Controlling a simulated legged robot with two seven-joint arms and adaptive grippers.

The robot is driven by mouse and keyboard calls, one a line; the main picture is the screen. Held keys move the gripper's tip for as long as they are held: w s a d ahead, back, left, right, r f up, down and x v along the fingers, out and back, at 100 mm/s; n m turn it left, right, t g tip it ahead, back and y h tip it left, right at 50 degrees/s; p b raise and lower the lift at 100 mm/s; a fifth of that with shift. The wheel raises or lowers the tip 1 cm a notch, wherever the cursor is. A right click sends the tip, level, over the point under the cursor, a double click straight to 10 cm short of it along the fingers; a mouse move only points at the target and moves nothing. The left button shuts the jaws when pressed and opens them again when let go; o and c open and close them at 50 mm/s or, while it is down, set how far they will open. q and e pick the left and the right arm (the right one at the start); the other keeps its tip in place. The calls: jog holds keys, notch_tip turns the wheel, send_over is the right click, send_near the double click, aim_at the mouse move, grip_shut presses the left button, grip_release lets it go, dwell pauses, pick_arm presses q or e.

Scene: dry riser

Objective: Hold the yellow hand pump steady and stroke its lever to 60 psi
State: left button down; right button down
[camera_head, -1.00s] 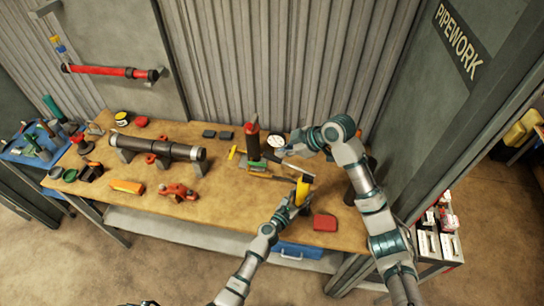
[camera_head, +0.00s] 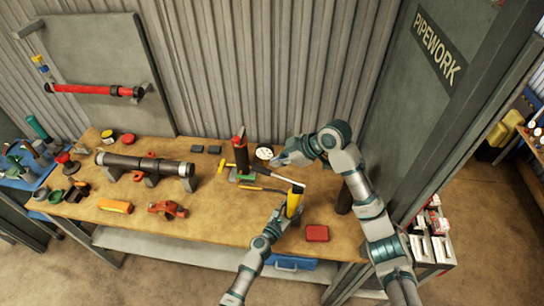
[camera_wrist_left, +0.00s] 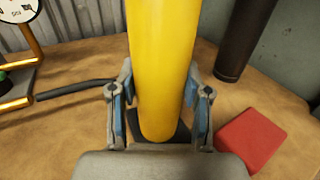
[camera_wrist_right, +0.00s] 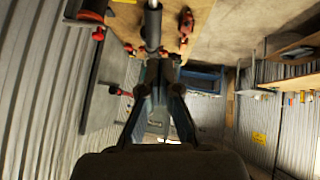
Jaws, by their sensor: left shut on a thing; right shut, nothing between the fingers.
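The yellow hand pump (camera_head: 294,204) stands near the front right of the bench. My left gripper (camera_head: 284,219) is shut around its yellow barrel, which fills the middle of the left wrist view (camera_wrist_left: 160,70) between the two fingers (camera_wrist_left: 160,112). A pale lever bar (camera_head: 284,181) runs left from the pump's top. My right gripper (camera_head: 278,161) is shut and empty above and behind the lever, apart from it as far as I can tell. A dial gauge (camera_head: 264,153) stands behind; its psi face (camera_wrist_left: 17,8) is partly cut off and I cannot read it.
A dark red-topped cylinder (camera_head: 240,152) stands left of the gauge. A red block (camera_head: 317,233) lies right of the pump. A dark pipe on supports (camera_head: 146,165), a red clamp (camera_head: 167,209) and an orange piece (camera_head: 115,206) lie left. Bare bench separates them from the pump.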

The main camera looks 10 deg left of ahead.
aim_at(261, 168)
notch_tip(261, 168, up, 8)
jog(key=m+h, duration=0.1)
jog(key=h, duration=0.3)
jog(key=shift+s+m, duration=0.3)
jog(key=shift+s, duration=0.15)
jog(key=shift+d+f, duration=0.1)
jog(key=shift+d, duration=0.05)
jog(key=x, duration=1.4)
jog(key=shift+w+d, duration=0.1)
jog(key=shift+w, duration=0.15)
